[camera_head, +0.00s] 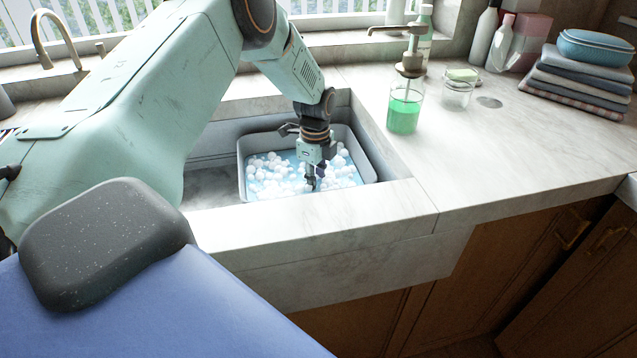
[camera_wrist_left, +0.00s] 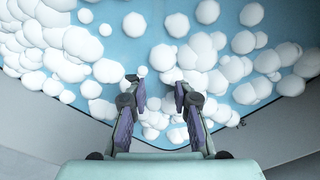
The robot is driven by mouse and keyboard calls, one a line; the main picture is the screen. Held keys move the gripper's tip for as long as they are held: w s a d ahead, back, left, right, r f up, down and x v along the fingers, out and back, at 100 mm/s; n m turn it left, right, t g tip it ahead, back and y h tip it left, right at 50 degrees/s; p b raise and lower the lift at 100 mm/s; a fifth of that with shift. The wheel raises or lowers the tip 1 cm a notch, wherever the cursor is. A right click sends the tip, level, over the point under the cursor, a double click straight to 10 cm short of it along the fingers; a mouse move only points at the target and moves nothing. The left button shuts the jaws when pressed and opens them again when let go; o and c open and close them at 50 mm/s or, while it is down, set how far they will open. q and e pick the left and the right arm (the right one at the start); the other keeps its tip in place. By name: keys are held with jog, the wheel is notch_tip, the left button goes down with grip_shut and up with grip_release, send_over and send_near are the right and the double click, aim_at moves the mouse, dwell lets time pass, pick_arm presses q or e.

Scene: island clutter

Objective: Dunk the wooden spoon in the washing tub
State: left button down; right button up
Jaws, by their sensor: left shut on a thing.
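The washing tub (camera_head: 243,172) is a grey basin set in the sink, holding blue water with white foam balls. In the left wrist view the water and foam (camera_wrist_left: 130,50) fill most of the picture, with the tub wall (camera_wrist_left: 268,130) at lower right. My left gripper (camera_head: 313,182) points down into the tub, its fingertips at the foam. Its two fingers (camera_wrist_left: 163,90) show in the wrist view with a narrow gap. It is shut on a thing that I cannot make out. I cannot identify the wooden spoon in either view. My right gripper is not in view.
A glass soap dispenser (camera_head: 405,108) with green liquid and a small jar (camera_head: 457,92) with a green bar stand right of the sink. Folded cloths (camera_head: 575,85) and bottles (camera_head: 483,36) are farther back. The right counter's front (camera_head: 490,160) is clear.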

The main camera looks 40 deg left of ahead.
pick_arm(q)
jog(key=shift+a, duration=0.2)
jog(key=shift+d, duration=0.1)
jog(key=shift+d+p, duration=0.3)
jog(key=shift+d, duration=0.85)
jog(key=shift+a, duration=0.1)
jog(key=shift+a, duration=1.2)
jog(key=shift+d, duration=0.15)
jog(key=shift+d, duration=1.1)
